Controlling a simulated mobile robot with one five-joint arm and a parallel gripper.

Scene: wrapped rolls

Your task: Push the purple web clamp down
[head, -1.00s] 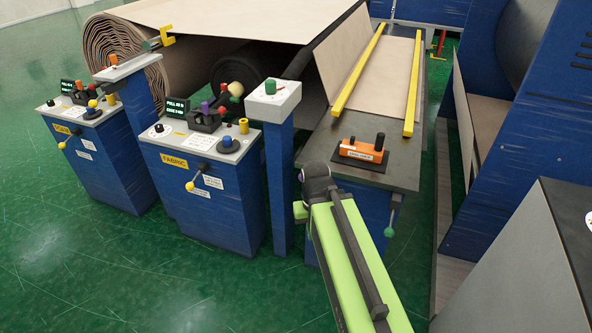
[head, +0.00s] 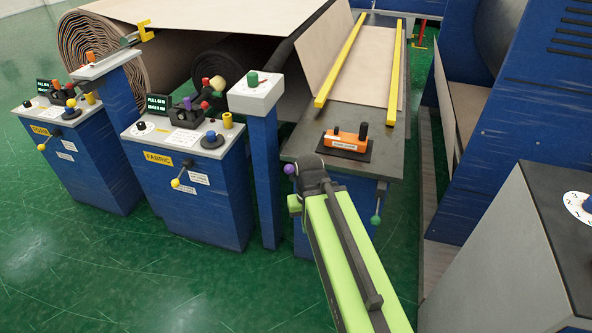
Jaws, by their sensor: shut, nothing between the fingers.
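A purple ball knob (head: 290,169), which looks like the handle of the purple web clamp, shows at the front left edge of the dark table (head: 392,160). Its lever is hidden behind my arm's end. My gripper (head: 311,168) is a dark shape at the end of my lime-green arm, just right of the knob in the picture. Its fingers point away and are hard to make out; it looks shut and empty. I cannot tell whether it touches the knob. A similar lever with a green ball (head: 376,220) hangs down at the table's front right.
An orange block with black knobs (head: 346,138) sits on the table, with yellow rails (head: 342,62) behind. A blue post with a green button (head: 253,82) and the fabric console (head: 183,138) stand left. A grey cabinet (head: 490,262) is at right. Green floor is open in front.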

